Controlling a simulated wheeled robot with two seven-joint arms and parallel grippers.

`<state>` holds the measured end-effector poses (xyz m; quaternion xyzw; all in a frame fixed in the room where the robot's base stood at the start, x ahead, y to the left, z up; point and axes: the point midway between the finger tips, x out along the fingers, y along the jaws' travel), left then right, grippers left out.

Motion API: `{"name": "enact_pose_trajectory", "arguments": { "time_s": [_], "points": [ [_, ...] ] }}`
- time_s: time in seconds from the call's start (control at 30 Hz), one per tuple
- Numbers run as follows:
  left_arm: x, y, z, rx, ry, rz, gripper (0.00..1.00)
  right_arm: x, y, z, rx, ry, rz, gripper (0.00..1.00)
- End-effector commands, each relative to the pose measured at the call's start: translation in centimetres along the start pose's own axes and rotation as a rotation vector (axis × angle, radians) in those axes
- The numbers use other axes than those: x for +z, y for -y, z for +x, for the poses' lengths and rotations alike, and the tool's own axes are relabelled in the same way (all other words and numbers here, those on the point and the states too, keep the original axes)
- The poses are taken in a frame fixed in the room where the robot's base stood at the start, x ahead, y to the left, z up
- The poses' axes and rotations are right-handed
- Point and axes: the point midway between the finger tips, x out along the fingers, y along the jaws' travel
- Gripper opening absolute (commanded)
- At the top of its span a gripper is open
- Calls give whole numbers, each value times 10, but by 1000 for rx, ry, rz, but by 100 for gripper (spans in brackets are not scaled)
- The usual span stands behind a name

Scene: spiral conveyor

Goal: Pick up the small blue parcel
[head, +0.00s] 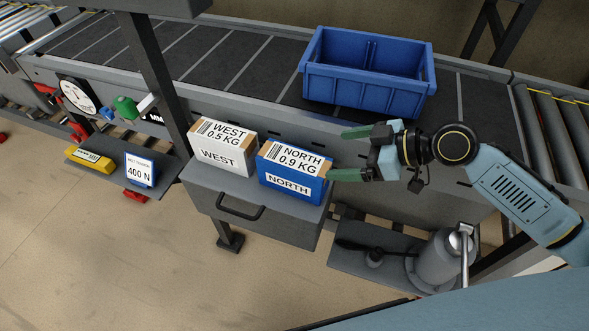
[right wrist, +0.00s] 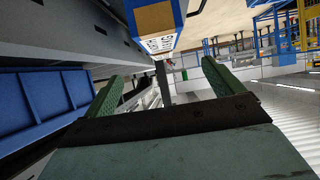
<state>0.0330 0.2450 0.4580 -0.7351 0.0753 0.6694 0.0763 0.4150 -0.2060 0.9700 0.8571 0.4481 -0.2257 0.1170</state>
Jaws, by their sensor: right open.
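The small blue parcel (head: 292,187) is a blue box with brown tape and white labels reading NORTH and 0.9 KG. It stands on a grey drawer-fronted shelf (head: 215,196), beside a white parcel (head: 222,150) marked WEST, 0.5 KG. My right gripper (head: 337,154) is open and empty just right of the blue parcel in the head view, with its fingers pointing left. In the right wrist view the parcel (right wrist: 155,22) shows at the top, beyond and above the green fingers (right wrist: 165,82); none of it lies between them. My left gripper is not in view.
A blue bin (head: 368,85) stands on the dark conveyor belt (head: 240,62) behind the parcels. A dark post (head: 163,85) rises left of the white parcel. A grey cylindrical device (head: 440,262) stands on a low plate at right. The floor in front is open.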

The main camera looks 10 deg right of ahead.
Motion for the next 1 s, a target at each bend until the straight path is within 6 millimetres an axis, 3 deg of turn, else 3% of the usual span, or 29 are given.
{"name": "enact_pose_trajectory", "arguments": {
  "time_s": [0.1, 0.23, 0.43, 0.7, 1.0],
  "points": [
    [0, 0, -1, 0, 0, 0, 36, -8, 0, 5, -11, -17, -10, 92],
    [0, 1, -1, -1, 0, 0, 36, -10, 2, 28, -15, -20, -8, 92],
    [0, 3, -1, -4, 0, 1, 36, -8, 1, 64, -13, -18, -7, 92],
    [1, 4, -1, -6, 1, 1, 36, -5, 1, 85, -12, -15, -6, 92],
    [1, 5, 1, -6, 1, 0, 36, 3, 0, 126, -11, -16, -7, 92]
  ]
}}
